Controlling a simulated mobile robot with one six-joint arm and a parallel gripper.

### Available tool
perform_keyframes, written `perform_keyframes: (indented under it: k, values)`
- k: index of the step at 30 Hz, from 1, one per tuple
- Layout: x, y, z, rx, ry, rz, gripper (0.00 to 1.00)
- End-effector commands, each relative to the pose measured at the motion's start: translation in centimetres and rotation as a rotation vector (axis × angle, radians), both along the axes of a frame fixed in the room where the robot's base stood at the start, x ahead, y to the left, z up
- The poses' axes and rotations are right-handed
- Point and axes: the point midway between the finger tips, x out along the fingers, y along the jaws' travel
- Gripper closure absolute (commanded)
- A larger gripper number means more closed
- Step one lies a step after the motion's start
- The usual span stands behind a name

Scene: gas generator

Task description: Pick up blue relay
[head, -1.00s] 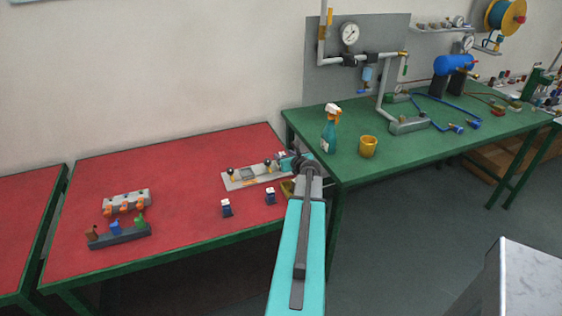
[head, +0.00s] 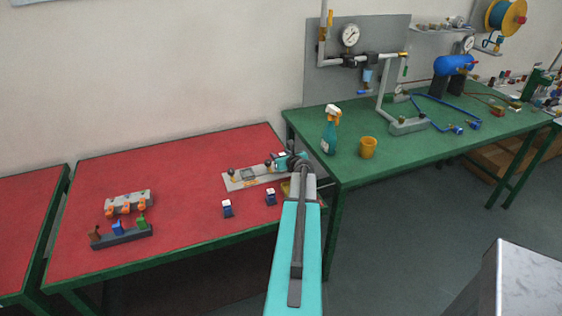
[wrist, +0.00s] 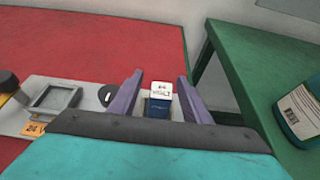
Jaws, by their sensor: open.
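In the wrist view, a blue relay (wrist: 160,104) with a white top marked "24 VOLT" stands between the two purple fingers of my gripper (wrist: 160,78). The fingers are open, with gaps on both sides of the relay. In the head view, my gripper (head: 283,162) is at the right end of the grey panel on the red table, and mostly hides this relay. Two more blue relays with white tops, one at left (head: 227,208) and one at right (head: 271,197), stand on the red table in front of the panel.
The grey panel (head: 240,181) carries knobs and a square frame (wrist: 54,98). A grey rack (head: 127,202) and a dark rack with coloured pieces (head: 124,236) sit at left.

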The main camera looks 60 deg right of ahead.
Motion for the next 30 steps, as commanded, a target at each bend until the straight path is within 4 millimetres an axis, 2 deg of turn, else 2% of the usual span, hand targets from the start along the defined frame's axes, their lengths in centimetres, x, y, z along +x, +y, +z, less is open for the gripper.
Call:
perform_keyframes:
  k: [9, 26, 27, 30]
  values:
    - [1.4, -1.2, -0.7, 0.000, 0.000, -0.001, 0.56]
    - [1.3, -1.2, -0.7, 0.000, 0.000, -0.002, 0.56]
    - [1.3, -1.2, -0.7, 0.000, 0.000, -0.002, 0.58]
    - [1.3, -1.2, -0.7, 0.000, 0.000, -0.002, 0.75]
